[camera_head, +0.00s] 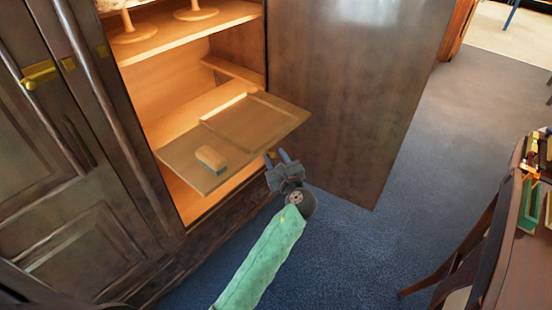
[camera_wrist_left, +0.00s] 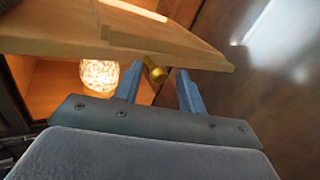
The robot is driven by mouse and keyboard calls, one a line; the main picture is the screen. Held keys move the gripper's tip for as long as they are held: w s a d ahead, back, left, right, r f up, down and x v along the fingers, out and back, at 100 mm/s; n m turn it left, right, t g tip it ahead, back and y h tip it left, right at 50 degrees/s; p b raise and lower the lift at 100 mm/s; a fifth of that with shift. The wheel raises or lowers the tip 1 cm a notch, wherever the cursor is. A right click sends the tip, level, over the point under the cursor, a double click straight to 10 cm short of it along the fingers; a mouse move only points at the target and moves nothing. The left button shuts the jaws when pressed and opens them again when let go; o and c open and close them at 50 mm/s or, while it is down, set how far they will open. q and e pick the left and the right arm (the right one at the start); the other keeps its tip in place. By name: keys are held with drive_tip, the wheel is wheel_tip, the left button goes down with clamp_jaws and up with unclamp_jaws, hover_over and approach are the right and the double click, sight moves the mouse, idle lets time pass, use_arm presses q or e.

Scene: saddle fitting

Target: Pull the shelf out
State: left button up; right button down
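The wooden shelf (camera_head: 255,122) juts out of the open cabinet, with its front edge past the cabinet's opening. In the left wrist view, the shelf (camera_wrist_left: 185,50) spans the top, and a round brass knob (camera_wrist_left: 157,74) shows at its front edge. My left gripper (camera_head: 284,155) is just in front of that edge. In the wrist view, its two fingers (camera_wrist_left: 160,85) are apart, one on each side of the knob in the picture, with gaps showing. I cannot tell how deep the knob sits between them. My right gripper is not in view.
A small tan block (camera_head: 210,158) lies on the shelf. The open cabinet door (camera_head: 350,90) stands to the right. Wooden stands (camera_head: 134,32) sit on the upper board. A chair (camera_head: 470,250) and table (camera_head: 530,265) are at far right. Blue carpet (camera_head: 340,255) lies clear between.

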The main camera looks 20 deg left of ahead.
use_arm(q)
drive_tip(key=shift+s+d, duration=0.1)
drive_tip(key=shift+s, duration=0.05)
drive_tip(key=b+v, duration=0.1)
drive_tip(key=v, duration=0.6)
drive_tip(key=shift+d, duration=0.25)
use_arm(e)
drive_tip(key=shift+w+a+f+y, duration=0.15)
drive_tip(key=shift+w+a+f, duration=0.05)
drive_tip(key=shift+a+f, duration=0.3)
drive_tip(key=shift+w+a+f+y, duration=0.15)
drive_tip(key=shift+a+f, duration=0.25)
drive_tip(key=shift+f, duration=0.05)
use_arm(q)
drive_tip(key=shift+s, duration=0.15)
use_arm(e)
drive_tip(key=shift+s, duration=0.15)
